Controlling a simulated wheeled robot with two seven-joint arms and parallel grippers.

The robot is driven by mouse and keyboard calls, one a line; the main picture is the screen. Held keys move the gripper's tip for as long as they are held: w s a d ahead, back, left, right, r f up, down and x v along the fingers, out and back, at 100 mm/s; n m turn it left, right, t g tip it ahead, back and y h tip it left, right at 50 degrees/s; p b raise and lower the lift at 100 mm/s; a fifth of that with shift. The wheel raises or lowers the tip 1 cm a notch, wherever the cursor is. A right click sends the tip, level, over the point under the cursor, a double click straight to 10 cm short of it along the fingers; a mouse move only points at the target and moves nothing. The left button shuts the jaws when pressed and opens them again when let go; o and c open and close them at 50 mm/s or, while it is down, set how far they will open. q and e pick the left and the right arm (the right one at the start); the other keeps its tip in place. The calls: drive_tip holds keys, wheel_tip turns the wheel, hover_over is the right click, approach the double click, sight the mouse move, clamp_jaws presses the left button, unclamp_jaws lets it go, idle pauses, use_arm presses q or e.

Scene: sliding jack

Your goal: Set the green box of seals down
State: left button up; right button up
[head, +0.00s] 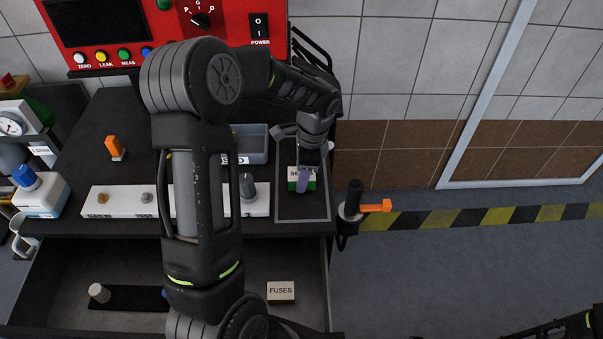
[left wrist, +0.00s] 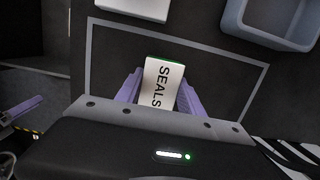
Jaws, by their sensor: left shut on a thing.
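The green box of seals (head: 293,184), with a white label, is at the right end of the black bench, over the area outlined in grey (head: 328,200). In the left wrist view the box (left wrist: 161,84) shows its white SEALS label between two purple fingers. My left gripper (head: 304,181) is shut on it. The outline (left wrist: 240,88) surrounds the box in that view. I cannot tell whether the box touches the surface.
A grey bin (head: 252,143) stands behind and left of the outlined area. A white strip with posts (head: 120,202) lies along the bench front. An orange-handled fixture (head: 374,207) juts from the right edge. An open drawer below holds a FUSES box (head: 281,292).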

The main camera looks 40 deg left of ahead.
use_arm(q)
drive_tip(key=o, duration=1.4)
drive_tip(key=shift+c, duration=0.2)
wheel_tip(320, 180, up, 12)
drive_tip(key=w+d, duration=0.1)
drive_tip(key=shift+d+b, duration=0.2)
drive_tip(key=shift+b, duration=0.25)
